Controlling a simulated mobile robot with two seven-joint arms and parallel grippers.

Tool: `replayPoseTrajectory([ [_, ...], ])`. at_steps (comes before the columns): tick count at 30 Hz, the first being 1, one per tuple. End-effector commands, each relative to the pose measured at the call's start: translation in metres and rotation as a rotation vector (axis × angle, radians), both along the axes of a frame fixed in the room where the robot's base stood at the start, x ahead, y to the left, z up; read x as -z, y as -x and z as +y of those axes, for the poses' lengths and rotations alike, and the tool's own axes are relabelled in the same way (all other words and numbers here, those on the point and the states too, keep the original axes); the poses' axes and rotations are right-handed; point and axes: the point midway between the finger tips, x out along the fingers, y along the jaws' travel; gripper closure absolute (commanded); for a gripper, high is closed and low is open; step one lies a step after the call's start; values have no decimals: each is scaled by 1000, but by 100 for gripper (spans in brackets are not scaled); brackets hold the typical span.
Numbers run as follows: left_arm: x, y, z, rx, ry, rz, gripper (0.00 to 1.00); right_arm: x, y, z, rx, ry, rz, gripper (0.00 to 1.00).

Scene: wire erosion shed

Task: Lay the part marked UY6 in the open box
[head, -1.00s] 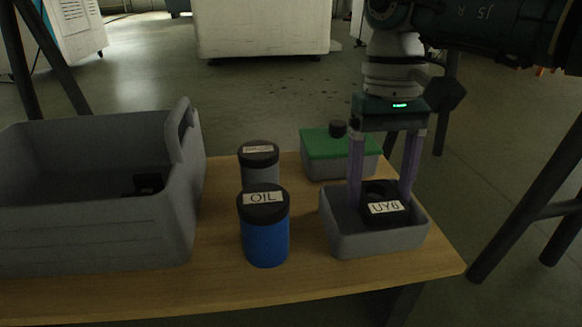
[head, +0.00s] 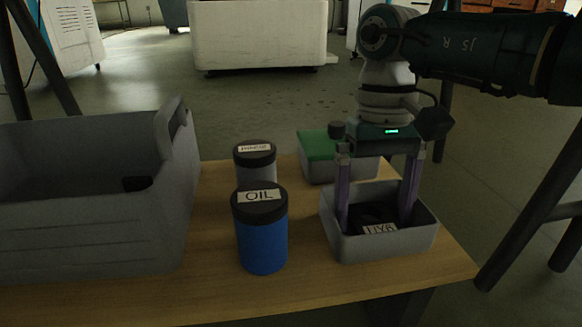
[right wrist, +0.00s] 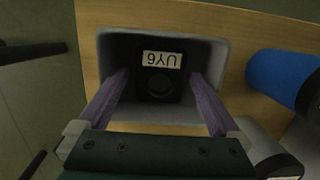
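The part marked UY6 (head: 376,213) is a black block with a white label. It lies low inside the small open grey box (head: 388,246) near the table's right end. In the right wrist view the part (right wrist: 158,88) shows with its label in the box (right wrist: 213,62). My right gripper (head: 374,226) is open, its two purple fingers reaching down into the box on either side of the part. In the right wrist view there are gaps between the fingers and the part. My left gripper is not in view.
A blue OIL jar (head: 262,240) stands left of the box, with a grey dark-lidded jar (head: 257,170) behind it. A grey box with a green lid (head: 316,146) stands behind the open box. A large grey bin (head: 90,235) with a dark item inside fills the left.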

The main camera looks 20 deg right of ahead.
Motion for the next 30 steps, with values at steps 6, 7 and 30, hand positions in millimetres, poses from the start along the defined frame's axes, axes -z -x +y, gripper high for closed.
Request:
replayPoseTrajectory([
  [6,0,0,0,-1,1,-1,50,-1,0,0,0,0,0,0],
  [7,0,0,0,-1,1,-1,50,-2,0,0,0,-1,0,0],
  [30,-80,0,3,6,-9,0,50,-122,-17,-4,0,1,-1,0],
])
